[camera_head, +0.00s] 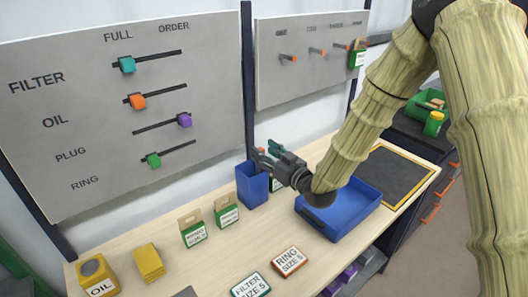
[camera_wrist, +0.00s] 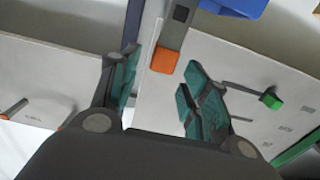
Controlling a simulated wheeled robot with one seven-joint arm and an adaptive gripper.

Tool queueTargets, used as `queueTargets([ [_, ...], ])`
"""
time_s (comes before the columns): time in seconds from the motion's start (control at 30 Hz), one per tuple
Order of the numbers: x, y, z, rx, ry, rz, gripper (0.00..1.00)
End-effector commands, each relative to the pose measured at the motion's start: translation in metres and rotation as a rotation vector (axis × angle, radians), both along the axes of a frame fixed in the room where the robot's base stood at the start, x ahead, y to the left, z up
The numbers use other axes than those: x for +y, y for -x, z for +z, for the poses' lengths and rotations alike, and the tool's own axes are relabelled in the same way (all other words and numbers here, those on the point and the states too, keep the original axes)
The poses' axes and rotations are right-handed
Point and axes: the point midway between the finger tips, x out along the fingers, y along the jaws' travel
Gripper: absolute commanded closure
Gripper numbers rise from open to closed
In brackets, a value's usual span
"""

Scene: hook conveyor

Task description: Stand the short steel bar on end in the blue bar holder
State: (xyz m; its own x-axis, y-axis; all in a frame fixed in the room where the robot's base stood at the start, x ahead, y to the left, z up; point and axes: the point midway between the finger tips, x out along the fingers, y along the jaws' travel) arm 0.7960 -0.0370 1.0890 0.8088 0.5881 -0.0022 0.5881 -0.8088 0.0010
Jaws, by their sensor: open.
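The blue bar holder (camera_head: 252,187) stands upright on the bench below the left wall panel. My gripper (camera_head: 265,160) is close to its upper right side, pointing left towards it. In the wrist view my gripper (camera_wrist: 162,95) has its two teal-padded fingers spread apart. A grey steel bar (camera_wrist: 175,35) with an orange end shows between and beyond them, with a gap to both fingers. A blue surface (camera_wrist: 235,7), probably the holder, shows beside the bar. I cannot tell whether the bar stands inside the holder; in the head view I cannot make it out.
A blue tray (camera_head: 340,212) lies right of my gripper, near a yellow-edged dark mat (camera_head: 393,175). Green cartons (camera_head: 227,212) stand left of the holder, with a yellow oil can (camera_head: 98,275) further left. Cards (camera_head: 289,262) lie at the front.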

Motion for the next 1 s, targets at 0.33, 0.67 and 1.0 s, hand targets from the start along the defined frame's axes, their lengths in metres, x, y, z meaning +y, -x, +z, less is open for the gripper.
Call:
queueTargets([
  [0.33,-0.037,0.05,0.0,0.001,-0.002,-0.002,0.54],
  [0.67,-0.061,0.083,0.001,0.0,-0.001,-0.001,0.54],
  [1.0,-0.064,0.088,0.001,0.0,-0.001,0.0,0.54],
])
